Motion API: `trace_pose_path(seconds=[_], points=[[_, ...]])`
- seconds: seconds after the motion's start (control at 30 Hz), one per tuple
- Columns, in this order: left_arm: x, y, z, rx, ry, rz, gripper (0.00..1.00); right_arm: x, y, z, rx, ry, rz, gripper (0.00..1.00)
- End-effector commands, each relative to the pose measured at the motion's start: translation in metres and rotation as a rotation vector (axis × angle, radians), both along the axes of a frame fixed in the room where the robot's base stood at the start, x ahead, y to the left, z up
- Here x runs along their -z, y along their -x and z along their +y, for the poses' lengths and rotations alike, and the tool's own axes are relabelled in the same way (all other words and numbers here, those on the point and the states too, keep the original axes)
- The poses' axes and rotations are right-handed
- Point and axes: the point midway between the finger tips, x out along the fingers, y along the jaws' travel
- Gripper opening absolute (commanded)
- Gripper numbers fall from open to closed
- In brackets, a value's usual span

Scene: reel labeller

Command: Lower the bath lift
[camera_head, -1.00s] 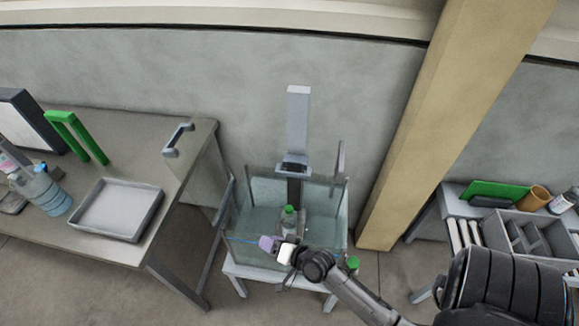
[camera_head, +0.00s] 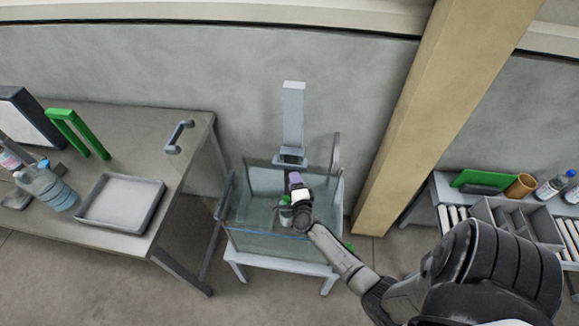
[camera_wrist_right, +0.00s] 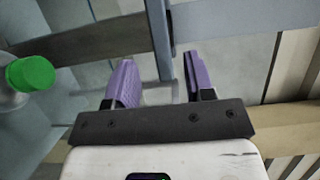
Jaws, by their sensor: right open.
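The bath is a clear glass tank (camera_head: 262,240) on a light stand. The bath lift's grey upright column (camera_head: 293,115) rises at its back, with a dark-edged bracket (camera_head: 291,160) low on it. My right gripper (camera_head: 294,178) is over the bath, just in front of the bracket. In the right wrist view its purple fingers (camera_wrist_right: 158,75) are open, with grey bars of the lift beyond and between them; contact cannot be told. A green-capped bottle (camera_wrist_right: 25,78) is left of the fingers there. In the head view the bottle (camera_head: 285,214) is partly hidden by my right gripper. My left gripper is out of view.
A table at left holds a grey tray (camera_head: 101,205), a green frame (camera_head: 78,133) and bottles (camera_head: 48,188). A tan pillar (camera_head: 425,110) stands right of the bath. A bench with a divided tray (camera_head: 505,220) is at the right.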

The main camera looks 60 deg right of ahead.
Motion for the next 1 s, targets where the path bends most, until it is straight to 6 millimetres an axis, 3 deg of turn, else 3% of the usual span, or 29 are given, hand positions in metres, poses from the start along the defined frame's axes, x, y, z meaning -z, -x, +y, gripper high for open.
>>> trace_pose_path(seconds=[0.4, 0.93, 1.0], points=[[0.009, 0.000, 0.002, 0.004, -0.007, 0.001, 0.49, 0.001, -0.044, -0.044, -0.002, 0.001, 0.001, 0.49], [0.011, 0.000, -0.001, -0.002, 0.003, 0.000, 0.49, 0.000, -0.053, -0.053, -0.002, 0.000, 0.001, 0.49], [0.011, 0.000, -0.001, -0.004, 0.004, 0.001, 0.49, 0.000, -0.053, -0.053, -0.002, 0.000, 0.001, 0.44]])
